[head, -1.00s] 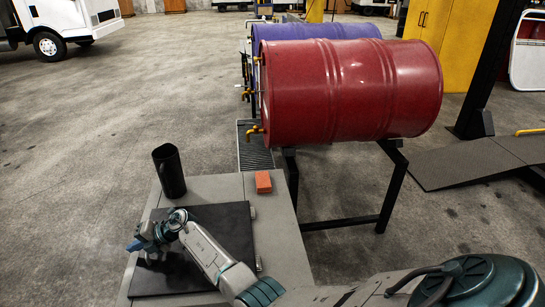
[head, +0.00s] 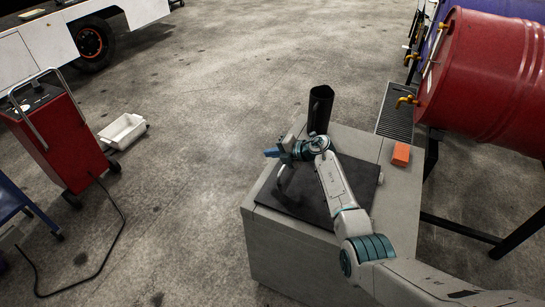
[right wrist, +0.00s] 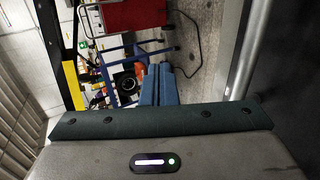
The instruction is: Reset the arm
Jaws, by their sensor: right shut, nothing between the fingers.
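My right arm comes in from the lower right in the head view and reaches over a grey bench (head: 400,195) with a black mat (head: 352,175) on it. My right gripper (head: 271,153) points left, above the bench's left edge, with nothing held. In the right wrist view its blue fingers (right wrist: 159,84) are together. A black jug (head: 320,108) stands upright on the bench behind the gripper, apart from it. A small orange block (head: 401,154) lies on the bench to the right. My left gripper is not in view.
A red cart (head: 62,135) and a white bin (head: 122,131) stand at the left. The floor between is clear.

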